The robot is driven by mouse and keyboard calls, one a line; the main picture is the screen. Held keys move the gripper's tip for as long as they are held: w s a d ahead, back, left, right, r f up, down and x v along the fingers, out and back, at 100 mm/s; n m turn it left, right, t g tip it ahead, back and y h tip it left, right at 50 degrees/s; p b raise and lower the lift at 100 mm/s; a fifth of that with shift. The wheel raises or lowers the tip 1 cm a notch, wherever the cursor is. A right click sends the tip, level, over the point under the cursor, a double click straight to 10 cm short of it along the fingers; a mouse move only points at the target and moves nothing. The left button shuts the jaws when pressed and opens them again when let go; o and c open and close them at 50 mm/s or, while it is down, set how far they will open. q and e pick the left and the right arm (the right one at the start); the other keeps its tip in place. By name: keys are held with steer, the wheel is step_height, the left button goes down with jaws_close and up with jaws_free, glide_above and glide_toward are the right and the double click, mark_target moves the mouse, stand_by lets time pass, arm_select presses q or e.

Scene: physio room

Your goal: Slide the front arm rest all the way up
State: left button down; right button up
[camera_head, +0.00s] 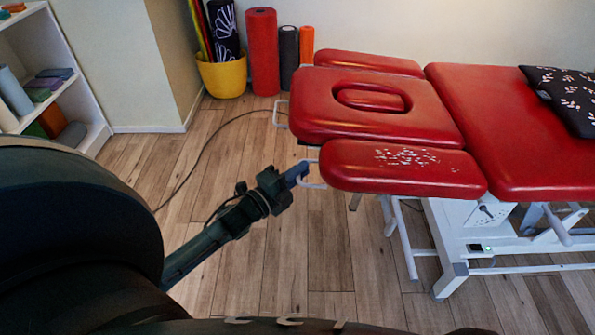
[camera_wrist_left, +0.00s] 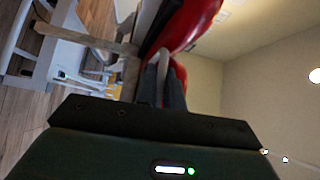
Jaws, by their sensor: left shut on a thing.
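The front arm rest (camera_head: 400,168) is a red pad with a worn, whitish patch, on the near side of the treatment table's head end. A pale wire handle (camera_head: 318,185) sticks out of its left end. My left gripper (camera_head: 299,173) reaches in from the left and is shut on this handle, just left of the pad. In the left wrist view, my gripper fingers (camera_wrist_left: 165,88) sit close together around the pale bar, with the red pad (camera_wrist_left: 195,20) just beyond them. My right gripper is not in view.
The red head section (camera_head: 370,122) with a face hole lies beside the front arm rest, and the far arm rest (camera_head: 367,62) lies behind it. The white table frame (camera_head: 449,277) stands below right. A yellow basket (camera_head: 223,76) and foam rollers stand by the wall. The floor at left is clear except for a cable.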

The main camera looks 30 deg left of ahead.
arm_select(q)
steer(key=shift+w+r, duration=0.1)
steer(key=shift+r, duration=0.25)
steer(key=c, duration=1.8)
jaws_free()
steer(key=shift+o, duration=1.4)
steer(key=shift+f, duration=0.1)
steer(key=shift+s, duration=0.2)
steer(key=v, duration=1.2)
steer(key=shift+s+a+p, duration=0.15)
steer(key=shift+s+p, duration=0.25)
steer(key=shift+p, duration=0.05)
